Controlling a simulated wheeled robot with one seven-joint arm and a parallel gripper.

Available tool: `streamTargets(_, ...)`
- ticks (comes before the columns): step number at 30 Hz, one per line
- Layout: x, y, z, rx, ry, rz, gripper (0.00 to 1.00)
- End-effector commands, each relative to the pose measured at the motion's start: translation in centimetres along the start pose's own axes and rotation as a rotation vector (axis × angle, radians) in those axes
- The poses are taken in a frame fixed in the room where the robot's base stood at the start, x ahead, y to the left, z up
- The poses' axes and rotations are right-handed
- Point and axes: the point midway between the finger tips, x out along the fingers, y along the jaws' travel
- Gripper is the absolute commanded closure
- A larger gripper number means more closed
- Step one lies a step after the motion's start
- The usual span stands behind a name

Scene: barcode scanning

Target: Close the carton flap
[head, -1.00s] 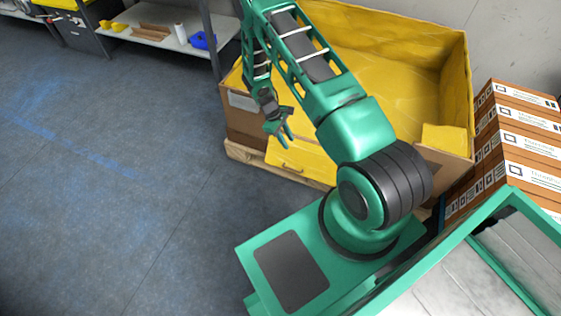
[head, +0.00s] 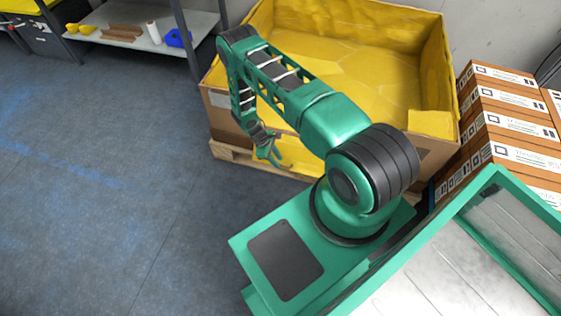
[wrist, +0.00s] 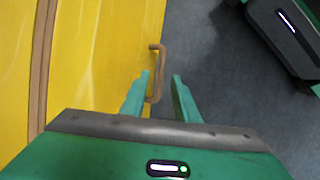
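The large carton (head: 226,112) is brown outside with a yellow lining and stands open in front of me. Its yellow flap (head: 290,147) hangs on the near side, partly hidden by my arm. In the wrist view the flap (wrist: 110,60) fills the left part, with a brown handle (wrist: 156,60) at its edge. My gripper (head: 276,160) is beside the flap. In the wrist view my gripper (wrist: 162,76) is open, its fingers apart. The handle reaches down between them, close to the left finger; I cannot tell whether they touch.
The carton stands on a wooden pallet (head: 228,154). Stacked brown boxes (head: 500,125) stand right of it. A grey shelf (head: 140,28) with small items is at the back left. The blue-grey floor (head: 110,180) on the left is clear.

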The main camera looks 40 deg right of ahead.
Motion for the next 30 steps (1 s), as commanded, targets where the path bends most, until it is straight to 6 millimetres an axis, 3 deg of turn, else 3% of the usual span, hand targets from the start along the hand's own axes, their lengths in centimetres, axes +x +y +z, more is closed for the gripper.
streamTargets(6, 1.9, 0.0, 0.0, -0.001, 0.0, 0.0, 0.72)
streamTargets(16, 2.1, 0.0, -0.1, 0.0, 0.001, 0.001, 0.72)
streamTargets(20, 2.1, 0.0, -0.1, 0.0, 0.001, 0.001, 1.0)
streamTargets(23, 2.1, 0.0, -0.1, 0.0, 0.001, 0.001, 1.0)
streamTargets(24, 2.9, 2.0, 1.4, 0.01, -0.001, 0.0, 1.0)
streamTargets(30, 2.0, 0.4, 0.3, -0.003, -0.002, -0.007, 1.0)
